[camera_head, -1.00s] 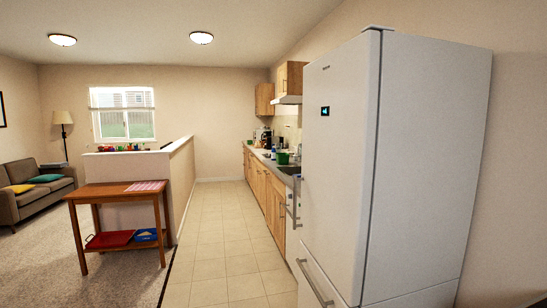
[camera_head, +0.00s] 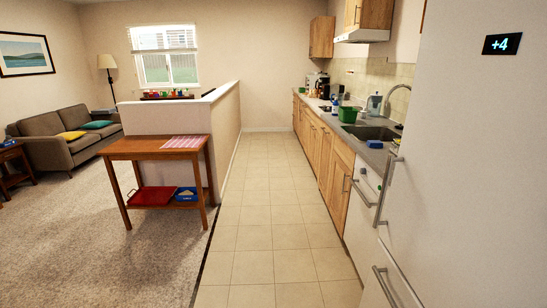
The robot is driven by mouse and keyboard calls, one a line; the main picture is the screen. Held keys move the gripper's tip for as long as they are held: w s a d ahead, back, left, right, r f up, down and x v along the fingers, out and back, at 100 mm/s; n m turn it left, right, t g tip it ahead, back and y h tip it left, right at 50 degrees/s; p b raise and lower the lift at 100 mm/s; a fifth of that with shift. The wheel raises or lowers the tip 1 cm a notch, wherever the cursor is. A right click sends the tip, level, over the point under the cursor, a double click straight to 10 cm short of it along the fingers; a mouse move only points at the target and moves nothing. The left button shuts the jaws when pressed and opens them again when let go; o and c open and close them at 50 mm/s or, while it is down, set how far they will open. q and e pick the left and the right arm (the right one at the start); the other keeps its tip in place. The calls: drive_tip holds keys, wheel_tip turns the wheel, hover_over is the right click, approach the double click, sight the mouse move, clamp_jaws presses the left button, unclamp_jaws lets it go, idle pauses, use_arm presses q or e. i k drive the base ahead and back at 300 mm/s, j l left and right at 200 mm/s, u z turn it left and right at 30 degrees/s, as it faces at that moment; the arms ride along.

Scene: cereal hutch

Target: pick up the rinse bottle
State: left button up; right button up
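I cannot pick out the rinse bottle for certain. Small items stand on the kitchen counter (camera_head: 320,108) along the right wall, too small to name surely. A grey-blue, bottle- or jug-like container (camera_head: 374,105) stands upright behind the sink (camera_head: 370,132). A green tub (camera_head: 347,114) is left of it, with a small blue and white item (camera_head: 335,105) beside the tub. Neither of my grippers is in view.
A white fridge (camera_head: 470,170) fills the right side. A tiled aisle (camera_head: 270,215) runs clear along the cabinets. A wooden side table (camera_head: 150,146) stands left of it, by a low wall (camera_head: 228,125). A blue block (camera_head: 374,144) lies at the sink's near edge.

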sight(335, 108)
drive_tip(key=i, duration=3.15)
drive_tip(key=z, duration=0.05)
